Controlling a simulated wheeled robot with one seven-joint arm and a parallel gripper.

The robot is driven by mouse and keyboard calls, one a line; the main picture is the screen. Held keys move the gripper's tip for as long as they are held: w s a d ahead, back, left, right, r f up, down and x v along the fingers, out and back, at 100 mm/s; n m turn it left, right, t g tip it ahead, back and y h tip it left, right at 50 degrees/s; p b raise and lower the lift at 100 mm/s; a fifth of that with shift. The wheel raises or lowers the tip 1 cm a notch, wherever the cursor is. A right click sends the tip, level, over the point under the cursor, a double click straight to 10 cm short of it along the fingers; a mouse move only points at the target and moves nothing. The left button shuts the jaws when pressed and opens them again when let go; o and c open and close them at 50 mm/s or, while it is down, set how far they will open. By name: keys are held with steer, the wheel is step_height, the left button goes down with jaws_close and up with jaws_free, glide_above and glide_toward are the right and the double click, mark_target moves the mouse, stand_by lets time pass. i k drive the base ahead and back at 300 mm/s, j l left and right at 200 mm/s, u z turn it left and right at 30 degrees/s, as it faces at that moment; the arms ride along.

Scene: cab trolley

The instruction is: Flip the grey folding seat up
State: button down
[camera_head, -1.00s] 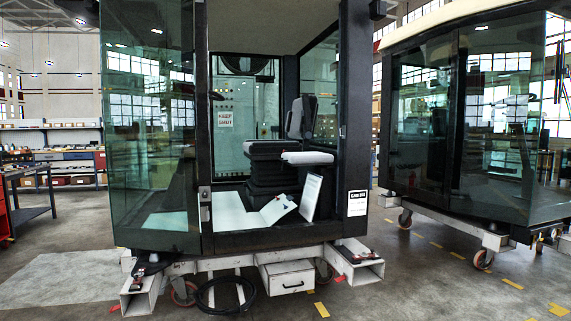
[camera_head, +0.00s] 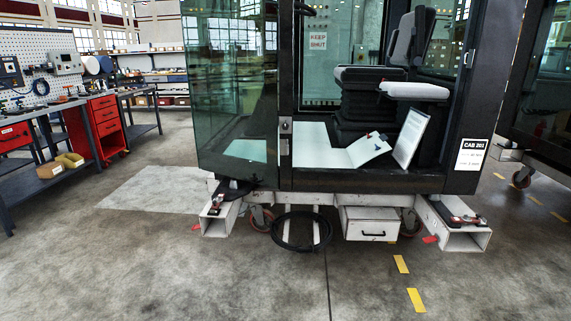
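The grey folding seat (camera_head: 414,91) is a light grey pad inside the cab, at the right side of the opening. It lies about level, folded down, with a small red-and-dark part at its left end. A dark grey backrest (camera_head: 412,37) stands behind it, and a black operator seat base (camera_head: 362,100) is to its left. The cab (camera_head: 475,110) stands on a white trolley (camera_head: 325,192). My gripper is not in view, and the seat is some distance away.
A white panel (camera_head: 410,137) leans in the opening below the seat, beside a pale floor sheet (camera_head: 318,150). Trolley beam ends (camera_head: 466,236) and a black cable coil (camera_head: 302,232) jut out in front. A workbench (camera_head: 45,130) and red drawers (camera_head: 105,128) stand left. The near floor is clear.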

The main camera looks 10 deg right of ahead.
mark_target(394, 91)
steer(key=i+l+z, duration=0.3)
steer(key=i, duration=0.65)
steer(key=i+z, duration=0.35)
steer(key=i, duration=0.6)
steer(key=i+u, duration=0.2)
steer(key=i, duration=0.25)
steer(key=i+l+u, duration=0.2)
steer(key=i, duration=0.25)
steer(key=i+l+u, duration=0.15)
steer(key=i, duration=0.3)
steer(key=i+l+u, duration=0.2)
steer(key=i, duration=0.25)
steer(key=l, duration=0.1)
